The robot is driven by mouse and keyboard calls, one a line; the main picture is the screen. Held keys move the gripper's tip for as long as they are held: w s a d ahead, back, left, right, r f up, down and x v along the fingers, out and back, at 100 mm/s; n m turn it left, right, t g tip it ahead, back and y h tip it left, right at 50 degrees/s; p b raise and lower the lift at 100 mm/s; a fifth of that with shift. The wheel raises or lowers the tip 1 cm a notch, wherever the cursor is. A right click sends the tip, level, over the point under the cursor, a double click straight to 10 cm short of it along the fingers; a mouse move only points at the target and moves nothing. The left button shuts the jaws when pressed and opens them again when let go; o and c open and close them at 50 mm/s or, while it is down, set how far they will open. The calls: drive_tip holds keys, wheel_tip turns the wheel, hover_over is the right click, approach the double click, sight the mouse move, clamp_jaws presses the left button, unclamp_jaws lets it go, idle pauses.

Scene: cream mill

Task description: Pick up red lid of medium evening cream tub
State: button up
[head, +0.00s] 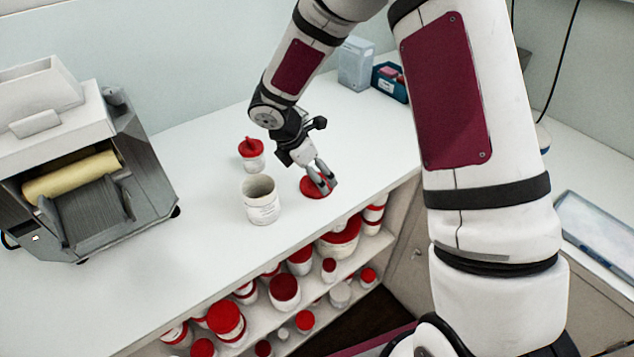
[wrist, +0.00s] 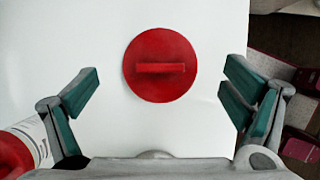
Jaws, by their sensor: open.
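A round red lid (head: 311,190) lies flat on the white counter, beside an open white tub (head: 261,203) with a printed label. In the wrist view the lid (wrist: 160,84) is centred, with a straight raised bar across its top. My gripper (head: 325,180) is just above the lid. In the wrist view its two green-padded fingers (wrist: 164,96) stand wide apart, one on each side of the lid, and hold nothing. In the head view the fingers partly cover the lid. How high the fingertips are above the counter is hard to tell.
A small white tub with a red lid (head: 251,154) stands behind the open tub. A grey machine with a yellow roller (head: 72,178) stands at the left. The counter's front edge is close to the lid; shelves below hold several red-lidded tubs. A blue box (head: 390,82) is at the back.

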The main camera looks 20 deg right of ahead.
drive_tip(key=shift+x, duration=1.55)
drive_tip(key=c, duration=0.8)
drive_tip(key=shift+s, duration=0.1)
drive_tip(key=shift+r, duration=0.1)
